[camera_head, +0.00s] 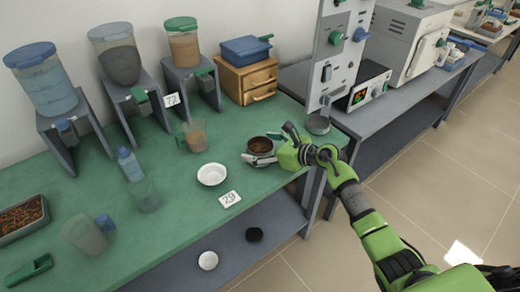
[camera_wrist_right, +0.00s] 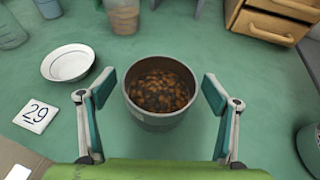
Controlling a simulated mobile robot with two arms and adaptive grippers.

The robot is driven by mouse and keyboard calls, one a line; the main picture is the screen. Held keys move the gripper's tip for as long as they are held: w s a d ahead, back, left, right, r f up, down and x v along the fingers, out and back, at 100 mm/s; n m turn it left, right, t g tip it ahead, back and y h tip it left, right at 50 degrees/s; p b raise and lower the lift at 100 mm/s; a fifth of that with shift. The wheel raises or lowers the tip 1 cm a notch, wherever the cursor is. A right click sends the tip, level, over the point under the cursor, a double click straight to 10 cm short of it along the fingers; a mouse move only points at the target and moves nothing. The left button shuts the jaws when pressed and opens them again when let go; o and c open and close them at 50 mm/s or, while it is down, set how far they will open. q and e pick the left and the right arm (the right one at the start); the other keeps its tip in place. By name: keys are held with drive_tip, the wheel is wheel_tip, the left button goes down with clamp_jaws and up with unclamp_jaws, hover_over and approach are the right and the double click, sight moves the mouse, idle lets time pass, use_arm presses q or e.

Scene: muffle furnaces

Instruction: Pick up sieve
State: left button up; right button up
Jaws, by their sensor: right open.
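A round grey vessel (camera_head: 261,146) holding brown pellets, which I take to be the sieve, stands on the green table near its right end. Its mesh, if any, is hidden by the pellets. In the right wrist view the vessel (camera_wrist_right: 158,122) stands upright between the two fingers. My right gripper (camera_wrist_right: 160,88) is open, with one finger on each side of the vessel and a gap to its wall on both sides. In the head view the right gripper (camera_head: 271,145) reaches in from the right at the vessel. My left gripper is not in view.
A white bowl (camera_head: 212,174) and a card marked 29 (camera_head: 230,198) lie left of the vessel. A wooden drawer box (camera_head: 247,80) stands behind. A grey cup (camera_head: 318,124) sits by the tall device at right. Clear green table (camera_head: 185,215) lies in front of the bowl.

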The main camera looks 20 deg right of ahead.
sight(260, 152)
drive_tip(key=shift+c, duration=0.4)
drive_tip(key=c, duration=1.5)
drive_tip(key=shift+w+r, duration=0.1)
drive_tip(key=shift+r, duration=0.4)
drive_tip(key=r, duration=0.2)
drive_tip(key=shift+s+a+r, duration=0.1)
drive_tip(key=shift+s+r, duration=0.15)
drive_tip(key=shift+r, duration=0.1)
drive_tip(key=s+a+r, duration=0.6)
drive_tip(key=s+r, duration=0.3)
drive_tip(key=s, duration=0.3)
drive_tip(key=shift+r+b, duration=0.15)
drive_tip(key=shift+b, duration=0.25)
drive_tip(key=shift+s, duration=0.1)
